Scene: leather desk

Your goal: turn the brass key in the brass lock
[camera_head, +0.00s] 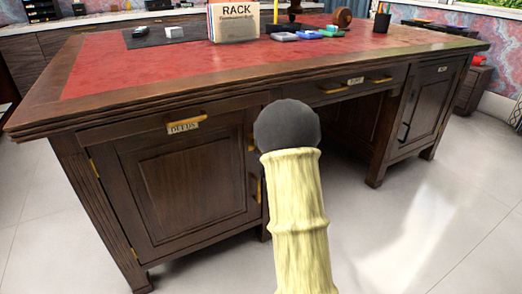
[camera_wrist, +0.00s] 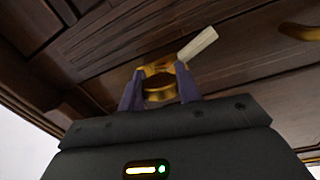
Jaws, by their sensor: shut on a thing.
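In the wrist view, my gripper (camera_wrist: 160,78) has its two purple fingers closed on a brass piece, which I take to be the brass key (camera_wrist: 158,91). More brass shows just beyond it between the fingertips, close to the dark wood; I cannot tell whether this is the brass lock or part of the key. The key's shaft and any keyhole are hidden. A pale label plate (camera_wrist: 198,44) shows beside the right finger. In the head view my arm covers the gripper, the key and the lock.
The wooden desk (camera_head: 184,190) has a red leather top. A brass pull (camera_head: 187,123) and a DEEDS label are on its left side, and another pull (camera_head: 378,80) is on the middle drawer. A rack box (camera_head: 233,22), small blocks and a pen cup (camera_head: 382,22) stand on top.

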